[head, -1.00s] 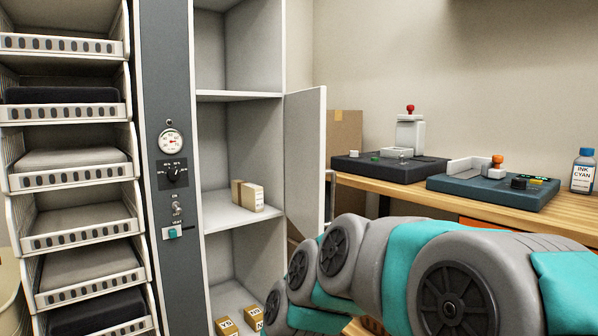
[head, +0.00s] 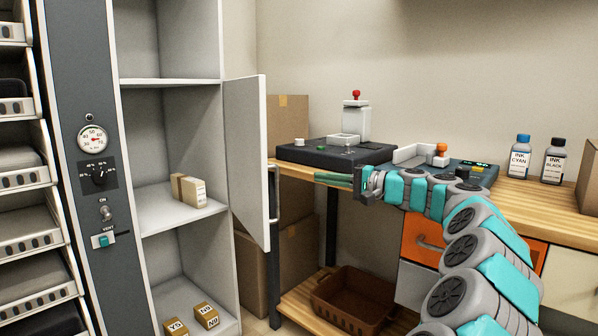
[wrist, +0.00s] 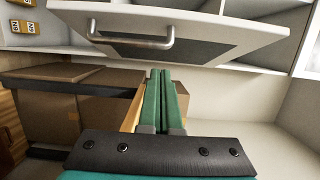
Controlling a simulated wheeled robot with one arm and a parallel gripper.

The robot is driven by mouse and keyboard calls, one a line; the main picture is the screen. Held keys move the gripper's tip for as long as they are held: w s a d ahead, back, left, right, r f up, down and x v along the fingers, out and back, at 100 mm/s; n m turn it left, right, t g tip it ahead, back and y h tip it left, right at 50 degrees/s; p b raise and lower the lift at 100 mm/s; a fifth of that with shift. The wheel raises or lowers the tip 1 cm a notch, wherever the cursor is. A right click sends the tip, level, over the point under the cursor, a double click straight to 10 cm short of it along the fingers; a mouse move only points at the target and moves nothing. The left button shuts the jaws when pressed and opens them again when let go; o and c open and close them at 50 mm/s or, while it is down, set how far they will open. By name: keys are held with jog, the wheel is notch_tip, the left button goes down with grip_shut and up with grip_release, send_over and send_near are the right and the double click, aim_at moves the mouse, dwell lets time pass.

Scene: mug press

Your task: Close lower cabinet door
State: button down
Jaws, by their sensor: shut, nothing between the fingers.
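My gripper (head: 318,177) is to the right of the door, in front of the workbench, pointing left toward the handle. Its green fingers (wrist: 160,98) are shut together with nothing between them. A gap separates the fingertips from the handle in the head view.
The open cabinet holds small boxes (head: 188,190) on its shelves. Cardboard boxes (head: 292,125) stand behind the door. The wooden workbench (head: 510,195) carries machines and ink bottles (head: 520,158). A brown basket (head: 352,298) sits on its lower shelf.

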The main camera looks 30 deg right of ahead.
aim_at(278, 173)
jog(key=x, duration=0.9)
jog(key=shift+w+a, duration=0.15)
jog(key=shift+w, duration=0.25)
jog(key=shift+a, duration=0.1)
jog(key=shift+s+a+m+h+b, duration=0.1)
jog(key=shift+a+m+h+b, duration=0.15)
jog(key=shift+a, duration=0.2)
jog(key=shift+s+a+m+h+b, duration=0.1)
jog(key=shift+s+a+h+b, duration=0.05)
jog(key=shift+a+b, duration=0.25)
jog(key=a+h+b, duration=0.1)
jog(key=a, duration=0.2)
jog(key=a+m+t+h+b, duration=0.1)
jog(key=a+b, duration=0.1)
jog(key=a+m+t+h+b, duration=0.1)
jog(key=a, duration=0.2)
jog(key=shift+s+a+f+m+h, duration=0.1)
jog(key=shift+s+a+m+h, duration=0.15)
jog(key=shift+a+h, duration=0.05)
jog(key=w+a+m+h+p, duration=0.4)
jog(key=w+a+h+p, duration=0.2)
jog(key=a, duration=0.7)
jog(key=w+a+m+h+p, duration=0.4)
jog(key=w+a+h+p, duration=0.2)
jog(key=w+a, duration=0.4)
jog(key=a+p, duration=0.1)
jog(key=a, duration=0.3)
jog(key=shift+w+a, duration=0.3)
jog(key=shift+w, duration=0.05)
